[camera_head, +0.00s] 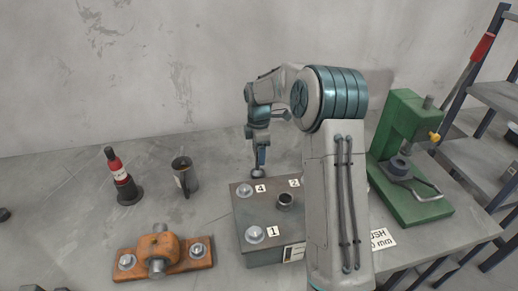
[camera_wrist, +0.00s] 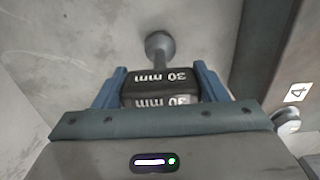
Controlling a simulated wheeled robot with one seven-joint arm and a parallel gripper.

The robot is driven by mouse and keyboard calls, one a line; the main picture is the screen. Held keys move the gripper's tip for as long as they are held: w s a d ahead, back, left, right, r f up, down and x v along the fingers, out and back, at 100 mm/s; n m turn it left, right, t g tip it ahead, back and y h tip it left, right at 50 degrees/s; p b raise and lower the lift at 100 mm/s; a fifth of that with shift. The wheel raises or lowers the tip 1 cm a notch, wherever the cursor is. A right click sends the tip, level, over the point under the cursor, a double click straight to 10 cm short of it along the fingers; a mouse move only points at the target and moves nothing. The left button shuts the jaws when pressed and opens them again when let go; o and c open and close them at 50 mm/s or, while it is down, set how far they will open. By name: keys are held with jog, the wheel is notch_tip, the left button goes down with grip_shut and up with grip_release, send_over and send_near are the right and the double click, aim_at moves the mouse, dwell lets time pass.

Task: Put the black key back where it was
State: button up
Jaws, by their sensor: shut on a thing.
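My gripper (camera_head: 261,150) points down above the area by the back left corner of the grey box. Its blue fingers, seen in the wrist view, are shut on the black key (camera_wrist: 160,88), a dark block with "30 mm" in white. A thin shaft with a round grey end (camera_wrist: 160,43) reaches out beyond the block. In the head view only this dark round lower end (camera_head: 258,173) shows clearly, close to the bolt marked 4; I cannot tell whether it touches anything.
The grey box (camera_head: 275,258) has numbered bolts and a dark round socket (camera_head: 285,199) on top. A green press (camera_head: 405,150) stands right, by a "mm" label (camera_head: 382,239).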

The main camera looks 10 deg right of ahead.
jog(key=shift+f, duration=0.2)
jog(key=o, duration=1.4)
notch_tip(320, 180, up, 12)
jog(key=shift+f+b, duration=0.2)
jog(key=shift+b, duration=0.4)
jog(key=s+a+r+m+t, duration=0.1)
jog(key=s+r+m, duration=0.25)
jog(key=s, duration=0.45)
jog(key=s+r+m+t, duration=0.1)
jog(key=s+r+m, duration=0.1)
jog(key=s+m, duration=0.5)
jog(key=s+f+m, duration=0.2)
jog(key=s+m, duration=0.1)
jog(key=s, duration=0.6)
jog(key=s+f+m+t, duration=0.1)
jog(key=s+f+m, duration=0.2)
jog(key=s, duration=0.7)
jog(key=shift+d+f+m, duration=0.15)
jog(key=shift+d+m, duration=0.2)
jog(key=shift+m, duration=0.4)
